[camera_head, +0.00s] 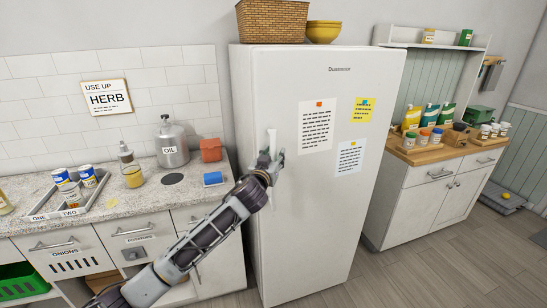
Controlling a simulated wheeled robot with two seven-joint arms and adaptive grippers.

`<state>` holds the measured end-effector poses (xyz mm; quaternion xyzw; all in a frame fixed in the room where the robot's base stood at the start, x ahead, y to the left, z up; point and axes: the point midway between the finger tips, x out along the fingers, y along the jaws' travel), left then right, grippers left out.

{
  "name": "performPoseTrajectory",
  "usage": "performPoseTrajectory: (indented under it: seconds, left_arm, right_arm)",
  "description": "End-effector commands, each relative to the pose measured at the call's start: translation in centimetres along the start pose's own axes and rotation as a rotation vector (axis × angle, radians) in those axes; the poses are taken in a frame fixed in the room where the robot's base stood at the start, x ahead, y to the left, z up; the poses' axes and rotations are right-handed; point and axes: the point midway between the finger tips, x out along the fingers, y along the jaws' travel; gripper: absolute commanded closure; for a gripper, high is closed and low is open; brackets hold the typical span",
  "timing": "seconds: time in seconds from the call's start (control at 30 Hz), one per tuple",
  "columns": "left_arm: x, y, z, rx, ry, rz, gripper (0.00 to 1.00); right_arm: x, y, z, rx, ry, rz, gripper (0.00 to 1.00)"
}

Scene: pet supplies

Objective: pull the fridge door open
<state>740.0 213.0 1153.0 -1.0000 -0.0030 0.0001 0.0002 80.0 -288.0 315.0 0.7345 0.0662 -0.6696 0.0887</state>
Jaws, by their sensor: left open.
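The white fridge (325,220) stands in the middle of the view, and its door looks shut. A pale vertical handle (271,141) is on the left side of the door front. My left gripper (272,160) is at the handle's height, with its fingers open beside or around it. I cannot tell whether the fingers touch the handle, as the gripper hides its lower part. My right gripper is out of view.
Papers (316,126) are stuck on the door. A wicker basket (271,21) and a yellow bowl (323,32) sit on top. The floor (430,270) in front is clear.

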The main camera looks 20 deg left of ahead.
Motion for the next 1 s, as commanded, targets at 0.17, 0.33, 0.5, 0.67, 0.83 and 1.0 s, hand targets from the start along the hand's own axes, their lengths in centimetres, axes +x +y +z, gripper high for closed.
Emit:
performPoseTrajectory:
  seconds: [0.17, 0.33, 0.5, 0.67, 0.83, 1.0]
  left_arm:
    - [0.0, 0.0, 0.0, 0.000, 0.000, 0.000, 0.75]
    - [0.0, 0.0, 0.0, 0.000, 0.000, 0.000, 0.97]
    - [0.0, 0.0, 0.0, 0.000, 0.000, 0.000, 1.00]
    - [0.0, 0.0, 0.0, 0.000, 0.000, -0.001, 1.00]
    - [0.0, 0.0, 0.0, -0.001, 0.001, -0.006, 1.00]
    - [0.0, 0.1, 0.1, -0.002, 0.001, -0.019, 1.00]
  right_arm:
    - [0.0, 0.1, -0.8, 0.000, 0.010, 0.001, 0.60]
    - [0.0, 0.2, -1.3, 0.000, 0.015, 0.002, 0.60]
    - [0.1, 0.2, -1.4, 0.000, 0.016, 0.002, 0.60]
    - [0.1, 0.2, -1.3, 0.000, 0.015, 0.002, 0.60]
    - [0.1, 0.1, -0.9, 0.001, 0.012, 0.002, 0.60]
    - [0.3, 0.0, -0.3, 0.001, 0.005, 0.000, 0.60]
